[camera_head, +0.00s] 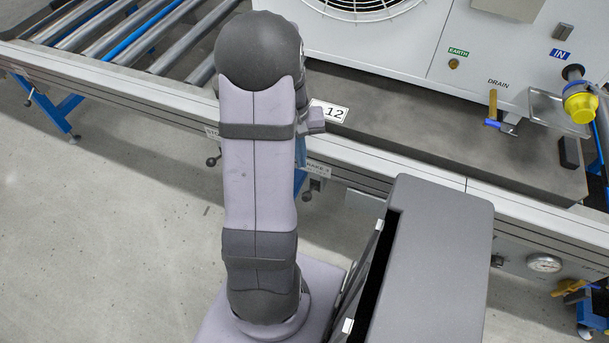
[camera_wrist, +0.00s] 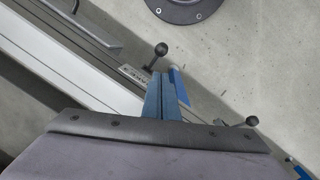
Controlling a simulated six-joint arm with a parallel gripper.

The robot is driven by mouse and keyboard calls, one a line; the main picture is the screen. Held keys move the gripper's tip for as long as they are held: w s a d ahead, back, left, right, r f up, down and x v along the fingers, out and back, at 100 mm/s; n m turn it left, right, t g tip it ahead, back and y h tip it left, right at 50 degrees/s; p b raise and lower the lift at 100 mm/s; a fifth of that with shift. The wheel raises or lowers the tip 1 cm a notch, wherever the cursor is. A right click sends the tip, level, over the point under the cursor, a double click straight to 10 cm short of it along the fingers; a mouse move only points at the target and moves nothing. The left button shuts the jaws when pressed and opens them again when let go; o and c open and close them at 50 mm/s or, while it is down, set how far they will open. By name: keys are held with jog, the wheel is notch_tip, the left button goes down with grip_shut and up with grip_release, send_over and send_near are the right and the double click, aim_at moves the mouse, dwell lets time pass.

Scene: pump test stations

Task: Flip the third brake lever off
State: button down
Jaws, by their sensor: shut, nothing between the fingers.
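A brake lever with a black ball knob (camera_head: 308,196) hangs below the rail label (camera_head: 318,170), which seems to read BRAKE 3, just right of my arm in the head view. In the wrist view a lever with a black ball knob (camera_wrist: 160,50) stands beside a partly hidden label (camera_wrist: 135,76), just beyond my fingertips. My gripper (camera_wrist: 163,75) is shut and empty, its blue fingers pointing at the rail edge close to that lever. I cannot tell whether they touch. The fingers are mostly hidden behind my arm in the head view.
Another ball lever (camera_head: 212,161) sits left of my arm by a partly hidden label; a further one (camera_head: 30,98) is at far left. A ball lever (camera_wrist: 252,121) also shows right of my fingers. A grey bench (camera_head: 380,135) carries the pump unit. The floor (camera_head: 110,220) is clear at left.

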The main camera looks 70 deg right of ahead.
aim_at(309, 193)
dwell(0.4)
notch_tip(309, 193, down, 10)
jog(key=s+b, duration=0.1)
jog(key=b, duration=0.1)
jog(key=shift+a, duration=0.2)
jog(key=shift+s+a+f+h+b, duration=0.1)
jog(key=shift+a+f+h+b, duration=0.25)
jog(key=shift+a+h+b, duration=0.35)
dwell(0.8)
jog(key=shift+f, duration=0.1)
jog(key=a+f+b, duration=0.2)
jog(key=f, duration=0.1)
dwell(0.5)
jog(key=shift+r, duration=0.15)
jog(key=shift+r+p, duration=0.5)
jog(key=shift+r, duration=0.3)
